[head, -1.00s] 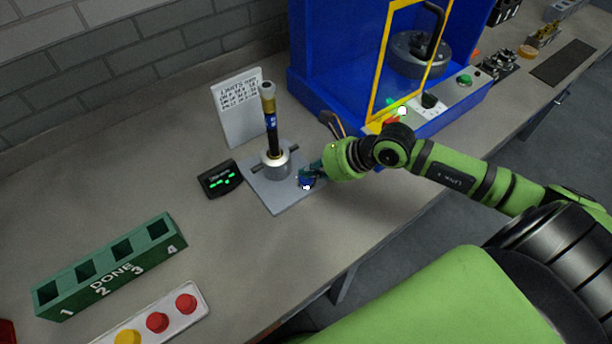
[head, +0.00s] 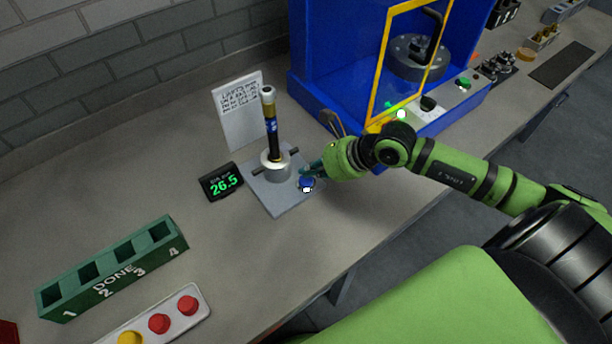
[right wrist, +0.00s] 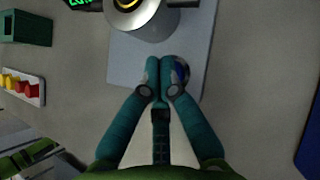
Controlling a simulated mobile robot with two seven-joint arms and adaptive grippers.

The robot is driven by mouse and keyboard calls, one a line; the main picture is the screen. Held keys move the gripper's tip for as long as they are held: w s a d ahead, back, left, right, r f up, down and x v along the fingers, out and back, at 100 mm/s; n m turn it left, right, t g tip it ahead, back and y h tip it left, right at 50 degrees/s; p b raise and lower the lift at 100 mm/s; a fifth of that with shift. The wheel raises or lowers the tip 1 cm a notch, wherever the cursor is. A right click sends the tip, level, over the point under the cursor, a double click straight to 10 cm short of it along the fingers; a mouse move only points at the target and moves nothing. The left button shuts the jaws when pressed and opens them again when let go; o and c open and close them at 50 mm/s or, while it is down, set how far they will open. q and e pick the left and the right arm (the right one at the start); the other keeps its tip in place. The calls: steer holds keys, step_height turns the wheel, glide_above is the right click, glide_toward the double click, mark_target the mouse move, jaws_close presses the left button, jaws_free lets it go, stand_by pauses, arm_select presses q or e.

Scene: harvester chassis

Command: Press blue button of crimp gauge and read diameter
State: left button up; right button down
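The crimp gauge stands on a grey base plate (head: 268,196), with a hose end (head: 270,125) upright in its metal ring (head: 276,165). Its black display (head: 221,183) reads 26.5 in green. The blue button (head: 306,184) is at the plate's right front corner. My right gripper (head: 308,173) is at the button with its fingertips together. In the right wrist view the shut teal fingers (right wrist: 165,68) lie over the plate, and the blue button (right wrist: 180,70) is partly hidden behind the right finger. I cannot tell whether they touch. My left gripper is not in view.
A white notice card (head: 238,110) stands behind the gauge. A blue press (head: 340,60) with a yellow frame is at the back right. A green DONE rack (head: 112,275) and a panel with red and yellow buttons (head: 155,318) are at the front left.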

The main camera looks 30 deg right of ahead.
mark_target(310, 180)
steer(key=shift+r+p, duration=1.75)
steer(key=shift+r, duration=0.85)
steer(key=shift+f, duration=0.1)
